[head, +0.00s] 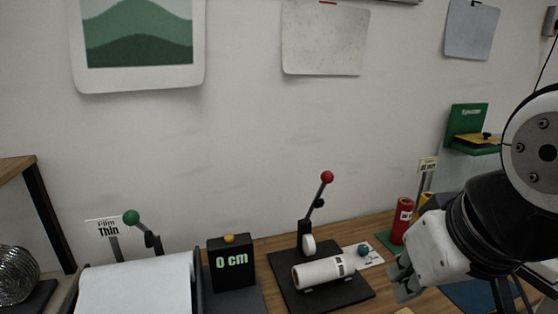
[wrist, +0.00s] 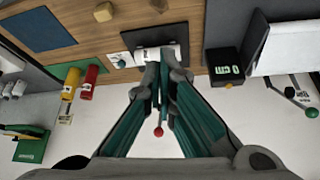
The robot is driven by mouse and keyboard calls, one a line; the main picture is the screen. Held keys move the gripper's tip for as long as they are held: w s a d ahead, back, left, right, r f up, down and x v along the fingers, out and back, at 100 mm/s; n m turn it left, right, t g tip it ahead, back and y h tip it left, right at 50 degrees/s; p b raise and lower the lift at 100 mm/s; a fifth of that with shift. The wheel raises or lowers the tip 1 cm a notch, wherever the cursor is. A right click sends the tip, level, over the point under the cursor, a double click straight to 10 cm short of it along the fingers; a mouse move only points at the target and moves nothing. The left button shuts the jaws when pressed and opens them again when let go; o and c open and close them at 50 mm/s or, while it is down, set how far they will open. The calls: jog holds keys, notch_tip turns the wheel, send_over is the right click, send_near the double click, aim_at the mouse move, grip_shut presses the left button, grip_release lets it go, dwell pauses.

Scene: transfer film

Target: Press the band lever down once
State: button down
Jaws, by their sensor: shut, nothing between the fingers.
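A lever with a red ball knob (head: 327,177) rises from a black base plate (head: 350,292) in the middle of the bench. A white labelled roll (head: 323,270) lies on that plate. No readable label tells me that this is the band lever. My gripper (head: 404,279) is to the right of the plate in the head view, shut and empty. In the wrist view my gripper (wrist: 163,76) covers part of the plate and most of the lever's stem. The red knob (wrist: 158,131) shows between its fingers, apart from them as far as I can tell.
A lever with a green knob (head: 131,217) stands at left by a "Film Thin" sign (head: 107,228) and a large white roll (head: 135,287). A black box (head: 232,265) reads "0 cm". Red (head: 402,220) and yellow (wrist: 72,77) rolls stand on a green mat (wrist: 62,70).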

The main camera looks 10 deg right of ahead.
jog(key=w+r+b, duration=0.2)
jog(key=w+r, duration=0.2)
jog(key=w, duration=0.6)
jog(key=w+r+b, duration=0.1)
jog(key=w+r, duration=0.4)
jog(key=w, duration=0.5)
jog(key=w+d+m+g+b, duration=0.1)
jog(key=w+b, duration=0.2)
jog(key=w, duration=1.6)
jog(key=shift+w+d+f+g, duration=0.15)
jog(key=shift+w+d+g, duration=0.05)
jog(key=shift+w+g, duration=0.1)
jog(key=x, duration=1)
jog(key=s+p, duration=0.1)
jog(key=s, duration=0.3)
jog(key=shift+f, duration=0.1)
